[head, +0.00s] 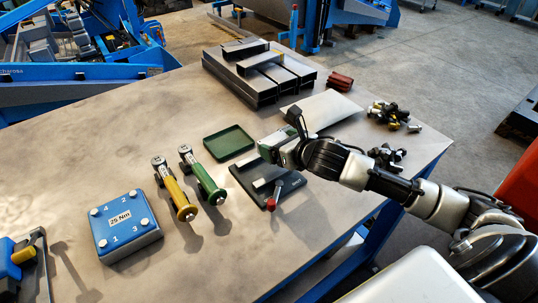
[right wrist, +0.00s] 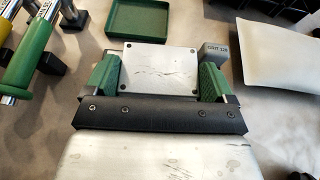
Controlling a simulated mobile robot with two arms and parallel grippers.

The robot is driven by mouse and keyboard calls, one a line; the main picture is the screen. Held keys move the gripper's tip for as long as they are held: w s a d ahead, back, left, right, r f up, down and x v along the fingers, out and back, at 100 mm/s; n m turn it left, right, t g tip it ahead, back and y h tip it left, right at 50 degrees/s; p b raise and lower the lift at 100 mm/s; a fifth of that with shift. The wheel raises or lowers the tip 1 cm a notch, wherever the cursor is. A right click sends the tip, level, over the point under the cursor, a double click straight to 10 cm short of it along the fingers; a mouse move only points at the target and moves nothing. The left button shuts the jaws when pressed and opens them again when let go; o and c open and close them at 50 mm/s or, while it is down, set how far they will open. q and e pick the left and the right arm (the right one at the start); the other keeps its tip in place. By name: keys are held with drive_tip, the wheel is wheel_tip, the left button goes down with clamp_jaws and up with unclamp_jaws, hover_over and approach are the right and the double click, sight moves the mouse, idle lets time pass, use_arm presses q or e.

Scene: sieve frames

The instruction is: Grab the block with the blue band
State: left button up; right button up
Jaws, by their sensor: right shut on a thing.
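My right gripper (head: 275,150) reaches in from the right over the table's middle. In the right wrist view its green-padded fingers (right wrist: 160,82) are shut on a metal block (right wrist: 160,66), whose flat silver face has small dark corner marks. No blue band shows on this face; its other sides are hidden. A grey piece (right wrist: 215,50) marked with small lettering sits just behind the right finger; I cannot tell whether it is part of the held block. My left gripper is out of view.
A black fixture (head: 290,188) with a red-knobbed lever lies below the gripper. A green tray (head: 228,142), green and yellow handled tools (head: 205,180), and a blue 25 Nm box (head: 125,243) are left. A pale pad (head: 325,108) and stacked metal tubes (head: 245,82) are behind. The front-middle table is clear.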

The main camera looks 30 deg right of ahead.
drive_tip(key=s+d+r+b, duration=0.1)
drive_tip(key=s+d+r, duration=0.1)
drive_tip(key=d+r, duration=0.3)
drive_tip(key=d, duration=0.3)
drive_tip(key=shift+s+r, duration=0.15)
drive_tip(key=shift+s, duration=0.05)
